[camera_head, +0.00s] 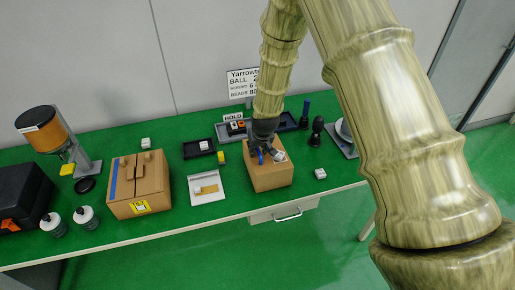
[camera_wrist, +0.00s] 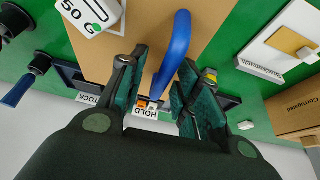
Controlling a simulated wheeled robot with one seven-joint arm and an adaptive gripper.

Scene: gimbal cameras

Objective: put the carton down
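The carton (camera_head: 270,179) is a brown box near the table's front edge, with a blue handle and a white block on top. In the wrist view its brown top (camera_wrist: 225,30) fills the upper middle, with the curved blue handle (camera_wrist: 175,50) rising from it. My gripper (camera_head: 261,150) is over the carton, pointing down. In the wrist view its fingers (camera_wrist: 163,85) stand apart on either side of the handle, with background showing between. The white block (camera_wrist: 90,12) reads 50 G. Whether the carton's underside touches the green table (camera_head: 232,200) is hidden.
A flat white tray (camera_head: 207,188) and a taped brown box (camera_head: 139,187) stand left of the carton. A grey tray (camera_head: 285,121) with a HOLD sign lies behind it. A small white cube (camera_head: 320,174) and a dark knobbed stand (camera_head: 317,131) are to the right.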

